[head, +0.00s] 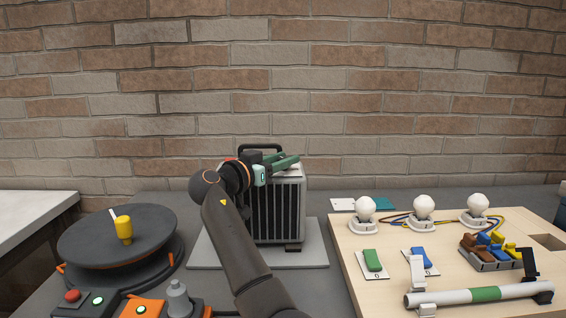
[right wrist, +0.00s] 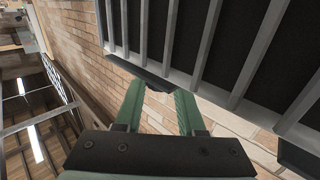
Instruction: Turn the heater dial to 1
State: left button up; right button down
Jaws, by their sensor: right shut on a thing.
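The heater (head: 277,212) is a grey box with dark vertical slots and a black top handle (head: 259,147). It stands on a light grey slab (head: 215,253). My right gripper (head: 288,162) reaches over the heater's top from the left, with green fingers. In the right wrist view the fingers (right wrist: 160,92) close around a small dark part beside the slotted front, which fits the dial. The dial and its numbers are mostly hidden by the fingers, so its setting cannot be read. The heater's bars (right wrist: 215,45) fill the upper right there. My left gripper is not in view.
A black turntable (head: 90,240) with a yellow peg (head: 123,229) stands left. Orange and black button boxes (head: 142,309) lie in front of it. A brick wall stands behind.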

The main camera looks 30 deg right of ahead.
jog(key=shift+m+g, duration=0.4)
jog(key=shift+g, duration=0.2)
jog(key=c, duration=0.5)
grip_release()
jog(key=v, duration=1.2)
jog(key=shift+a+f+b, duration=0.2)
jog(key=shift+a+b, duration=0.05)
jog(key=shift+b, duration=0.05)
jog(key=shift+s, duration=0.1)
